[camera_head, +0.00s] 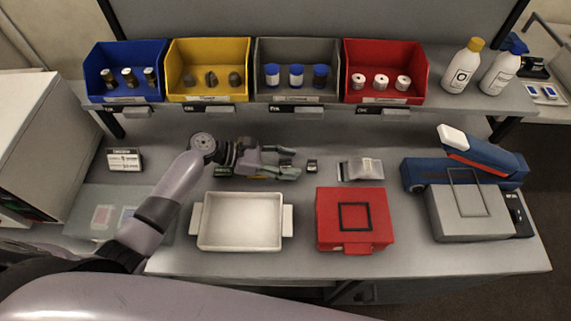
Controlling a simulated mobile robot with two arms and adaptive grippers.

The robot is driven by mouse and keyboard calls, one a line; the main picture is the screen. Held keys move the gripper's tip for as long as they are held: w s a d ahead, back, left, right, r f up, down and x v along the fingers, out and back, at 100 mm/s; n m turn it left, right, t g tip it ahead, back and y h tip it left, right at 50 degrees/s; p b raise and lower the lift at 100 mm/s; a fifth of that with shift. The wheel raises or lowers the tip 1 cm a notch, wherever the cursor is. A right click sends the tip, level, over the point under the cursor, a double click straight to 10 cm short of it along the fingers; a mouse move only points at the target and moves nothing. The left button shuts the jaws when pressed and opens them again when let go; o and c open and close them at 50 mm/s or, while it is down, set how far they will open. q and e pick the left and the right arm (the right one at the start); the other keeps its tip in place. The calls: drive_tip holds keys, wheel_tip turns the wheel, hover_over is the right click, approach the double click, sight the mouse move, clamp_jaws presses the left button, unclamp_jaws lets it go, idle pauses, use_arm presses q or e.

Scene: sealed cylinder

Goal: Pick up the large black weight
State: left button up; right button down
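My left gripper (297,162) reaches over the table from the left, above and behind the white tray. Its two fingers point right and are spread apart, with nothing visible between them. A small black block (312,166) lies on the table just beyond the fingertips; it may be the large black weight, but it is too small to tell. Several dark pieces (210,79) stand in the yellow bin (207,97) on the shelf, far from the gripper. Some greenish items under the gripper are partly hidden by it. My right gripper is not in view.
The white tray (203,245) and a red box (330,235) stand at the front. A blue device (465,165) with a grey base stands at right. Blue, grey and red bins and two white bottles line the shelf.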

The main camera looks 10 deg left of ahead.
use_arm(q)
clamp_jaws()
idle(0.3)
drive_tip(key=shift+r, duration=0.1)
